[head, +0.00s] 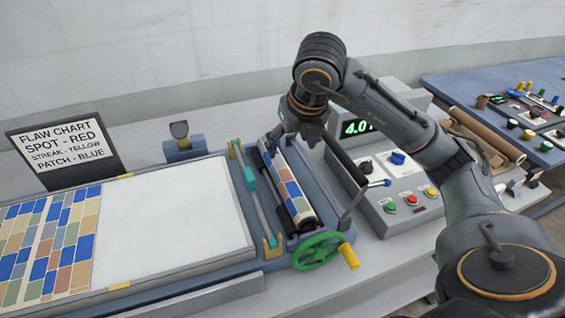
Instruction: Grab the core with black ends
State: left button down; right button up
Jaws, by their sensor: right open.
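A roll with a tile-patterned sheet (287,190) around it lies in the press, and its near end looks black. Its far end is partly hidden by my right gripper. My right gripper (300,136) is over the far end of this roll, pointing down, with its fingers apart. I cannot tell whether it touches the roll. My left gripper is not in view.
A green handwheel (318,250) with a yellow handle stands at the press's near end. A control box (405,200) with buttons and a lever is to the right. Brown tubes (485,135) lie behind my right arm. A flaw chart (65,148) stands at left.

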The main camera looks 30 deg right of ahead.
jog(key=p, duration=0.1)
send_over(284, 172)
jog(key=s, duration=0.2)
jog(key=f, duration=0.7)
jog(key=shift+a, duration=0.25)
jog(key=shift+w+d+f, duration=0.1)
jog(key=shift+w+f, duration=0.1)
jog(key=shift+f, duration=0.1)
jog(key=shift+w+f+p, duration=0.15)
jog(key=shift+f+p, duration=0.1)
jog(key=shift+p, duration=0.05)
jog(key=p+x, duration=0.2)
jog(key=x, duration=0.2)
jog(key=shift+f, duration=0.1)
jog(key=shift+d+f, duration=0.1)
jog(key=shift+f, duration=0.15)
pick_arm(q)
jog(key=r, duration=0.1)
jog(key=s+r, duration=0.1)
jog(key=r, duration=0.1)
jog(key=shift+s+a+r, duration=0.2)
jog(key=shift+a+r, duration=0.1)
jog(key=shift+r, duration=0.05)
pick_arm(e)
jog(key=shift+w, duration=0.1)
